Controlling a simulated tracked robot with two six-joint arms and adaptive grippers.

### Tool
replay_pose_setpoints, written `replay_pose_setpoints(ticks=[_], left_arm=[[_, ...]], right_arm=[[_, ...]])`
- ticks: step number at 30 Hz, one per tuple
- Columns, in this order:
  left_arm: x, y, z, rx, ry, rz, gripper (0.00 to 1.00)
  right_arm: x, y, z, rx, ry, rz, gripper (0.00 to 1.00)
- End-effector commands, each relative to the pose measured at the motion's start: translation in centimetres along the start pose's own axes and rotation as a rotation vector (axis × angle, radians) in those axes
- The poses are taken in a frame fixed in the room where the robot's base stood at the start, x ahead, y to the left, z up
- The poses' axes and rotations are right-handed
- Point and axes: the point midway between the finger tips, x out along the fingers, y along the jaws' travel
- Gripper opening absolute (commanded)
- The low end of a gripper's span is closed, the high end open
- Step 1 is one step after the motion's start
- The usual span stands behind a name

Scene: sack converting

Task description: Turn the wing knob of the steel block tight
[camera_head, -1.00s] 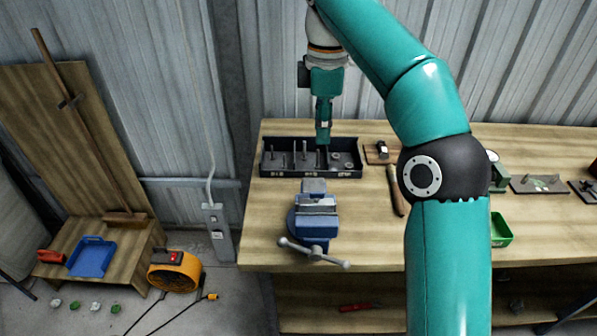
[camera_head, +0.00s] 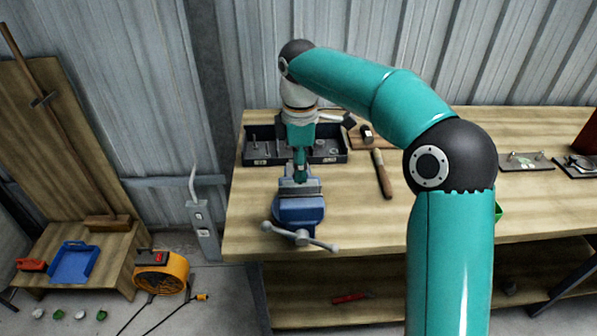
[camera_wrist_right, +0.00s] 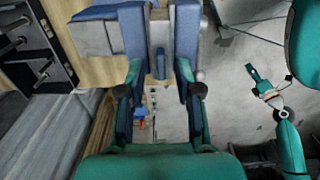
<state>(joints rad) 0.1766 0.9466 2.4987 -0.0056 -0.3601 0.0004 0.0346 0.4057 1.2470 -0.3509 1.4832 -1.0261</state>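My right gripper (camera_head: 300,168) points down just over the blue bench vise (camera_head: 298,210). In the right wrist view its two fingers (camera_wrist_right: 163,90) stand apart with the vise's blue and grey jaws (camera_wrist_right: 160,35) beyond them, and nothing shows gripped. Whether it touches the vise I cannot tell. I cannot make out a steel block with a wing knob for certain. A small dark block (camera_head: 366,132) sits on a wooden board behind the vise. My left gripper (camera_wrist_right: 262,82) seems to show small in the right wrist view, away from the bench; its opening is unclear.
A black compartment tray (camera_head: 335,157) with metal parts lies behind the vise. A wooden-handled tool (camera_head: 382,175) lies to its right. The vise's handle bar (camera_head: 318,242) sticks out at the bench's front edge. Two plates with fittings (camera_head: 525,162) lie farther right.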

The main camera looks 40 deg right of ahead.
Motion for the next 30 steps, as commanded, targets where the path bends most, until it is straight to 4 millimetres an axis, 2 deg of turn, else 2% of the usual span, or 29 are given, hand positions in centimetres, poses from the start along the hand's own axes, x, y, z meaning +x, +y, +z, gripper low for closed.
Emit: replay_pose_setpoints(ticks=[4,13,19,30], left_arm=[[0.09,-0.03,0.0,0.0,0.0,0.0,0.41],[0.09,-0.03,0.0,0.0,0.0,0.0,0.41],[0.09,-0.03,0.0,0.0,0.0,0.0,0.41],[0.01,0.0,0.01,0.0,0.0,0.0,0.41]], right_arm=[[0.89,-0.03,0.07,0.001,0.0,0.0,0.34],[1.02,-0.01,0.08,0.001,0.001,0.001,0.34],[1.0,-0.01,0.1,0.001,0.001,0.001,0.01],[0.93,0.02,-0.05,0.011,0.003,0.004,0.0]])
